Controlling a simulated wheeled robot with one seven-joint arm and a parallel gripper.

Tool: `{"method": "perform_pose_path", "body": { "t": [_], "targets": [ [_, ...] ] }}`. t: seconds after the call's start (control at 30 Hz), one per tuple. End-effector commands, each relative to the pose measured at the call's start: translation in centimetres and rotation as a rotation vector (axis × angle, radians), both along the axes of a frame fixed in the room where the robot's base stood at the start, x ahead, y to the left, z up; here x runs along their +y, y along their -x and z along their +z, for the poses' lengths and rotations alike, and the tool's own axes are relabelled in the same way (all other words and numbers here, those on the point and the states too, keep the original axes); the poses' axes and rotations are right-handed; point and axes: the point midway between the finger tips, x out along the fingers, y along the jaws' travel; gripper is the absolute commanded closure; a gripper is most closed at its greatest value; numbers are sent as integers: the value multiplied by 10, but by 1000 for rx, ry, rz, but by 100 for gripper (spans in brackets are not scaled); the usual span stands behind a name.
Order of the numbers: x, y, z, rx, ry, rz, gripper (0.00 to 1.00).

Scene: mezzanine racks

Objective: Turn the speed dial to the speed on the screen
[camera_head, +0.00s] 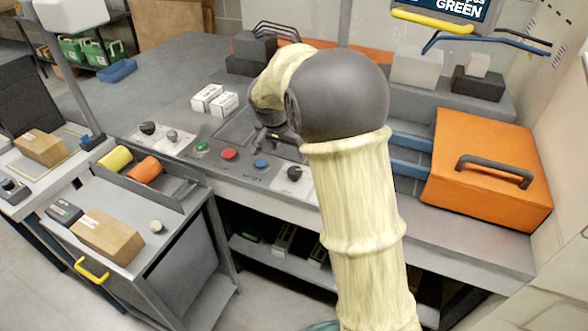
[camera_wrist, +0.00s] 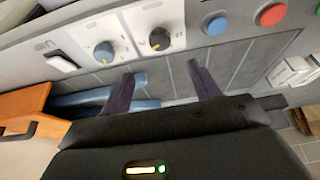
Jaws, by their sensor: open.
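Two dials sit on the panel in the wrist view: a dark dial (camera_wrist: 159,38) and a blue dial (camera_wrist: 104,52), each on a white plate with a yellow pointer mark. I cannot read which one is the speed dial. The dark dial also shows in the head view (camera_head: 294,173); the blue dial is hidden there behind my arm. My gripper (camera_wrist: 161,74) is open and empty, its fingertips apart and just short of the dark dial. In the head view my gripper (camera_head: 275,139) is over the bench behind the panel.
Green (camera_head: 201,147), red (camera_head: 229,154) and blue (camera_head: 261,164) buttons line the panel beside the dark dial. A white switch (camera_wrist: 62,62) is beyond the blue dial. White boxes (camera_head: 215,99) lie on the bench. An orange case (camera_head: 490,165) stands at the right.

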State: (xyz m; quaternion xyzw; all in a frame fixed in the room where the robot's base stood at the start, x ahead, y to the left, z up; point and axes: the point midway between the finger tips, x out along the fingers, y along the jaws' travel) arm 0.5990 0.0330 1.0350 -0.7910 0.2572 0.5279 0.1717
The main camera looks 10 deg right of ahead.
Motion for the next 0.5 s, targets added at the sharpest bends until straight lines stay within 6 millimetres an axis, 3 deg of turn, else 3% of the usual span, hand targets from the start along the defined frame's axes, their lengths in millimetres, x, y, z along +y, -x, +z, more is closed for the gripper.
{"method": "perform_pose_path", "body": {
  "t": [0.5],
  "targets": [
    [-21,-28,-87,5,1,1,38]
  ]
}}
